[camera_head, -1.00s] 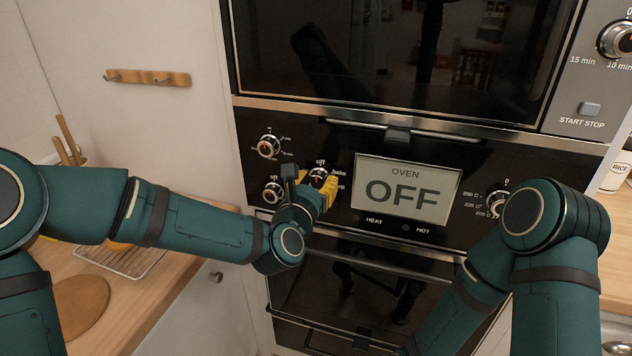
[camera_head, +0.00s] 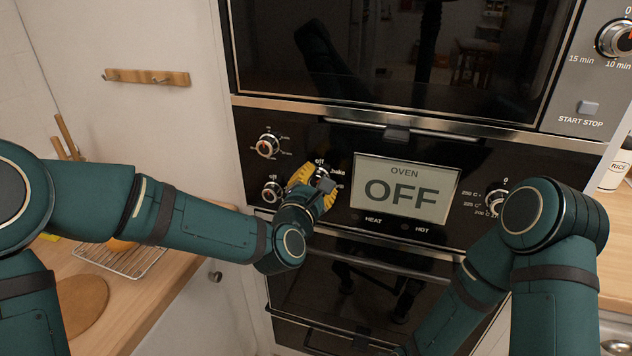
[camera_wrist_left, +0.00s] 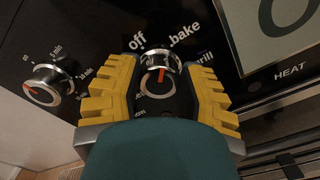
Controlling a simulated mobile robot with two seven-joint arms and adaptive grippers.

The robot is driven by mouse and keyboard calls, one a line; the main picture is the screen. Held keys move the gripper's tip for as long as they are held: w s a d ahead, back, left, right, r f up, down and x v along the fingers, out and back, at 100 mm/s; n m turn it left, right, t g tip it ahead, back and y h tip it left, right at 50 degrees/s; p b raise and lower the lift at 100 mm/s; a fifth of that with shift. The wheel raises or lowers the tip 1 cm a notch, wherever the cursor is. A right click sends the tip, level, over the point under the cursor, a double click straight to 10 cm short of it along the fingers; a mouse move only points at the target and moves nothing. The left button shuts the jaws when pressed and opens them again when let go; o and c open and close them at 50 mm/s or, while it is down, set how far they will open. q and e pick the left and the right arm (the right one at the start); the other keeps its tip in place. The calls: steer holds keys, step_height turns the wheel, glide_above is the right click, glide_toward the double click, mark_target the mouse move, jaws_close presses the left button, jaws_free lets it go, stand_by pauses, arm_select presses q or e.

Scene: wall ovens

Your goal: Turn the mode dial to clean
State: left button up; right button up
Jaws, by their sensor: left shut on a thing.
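The mode dial (camera_wrist_left: 158,64) is a round chrome knob with a red mark, on the black oven panel (camera_wrist_left: 218,28). In the left wrist view, labels "off", "bake" and a partly hidden "grill" surround it; I see no "clean" label. My left gripper (camera_head: 316,182) is shut on the dial, with a yellow finger on either side of it in the left wrist view (camera_wrist_left: 160,78). In the head view the gripper mostly covers the dial. The oven display (camera_head: 405,188) reads "OFF". My right arm is at the right; its gripper is not in view.
Two other knobs are left of the mode dial, an upper one (camera_head: 268,146) and a lower one (camera_head: 272,192). A temperature knob (camera_head: 494,202) is right of the display. The oven handle (camera_head: 375,244) runs below the panel. A wooden counter (camera_head: 150,285) is at left.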

arm_select(q)
steer(key=m, duration=2.1)
steer(key=shift+w+f, duration=0.1)
steer(key=shift+f, duration=0.05)
steer(key=m, duration=0.4)
steer(key=shift+a+m, duration=0.1)
steer(key=shift+m, duration=0.2)
steer(key=m, duration=0.4)
steer(key=shift+a, duration=0.1)
steer(key=m, duration=0.5)
steer(key=shift+w+a+m, duration=0.1)
steer(key=shift+a+m, duration=0.05)
steer(key=shift+m, duration=2.05)
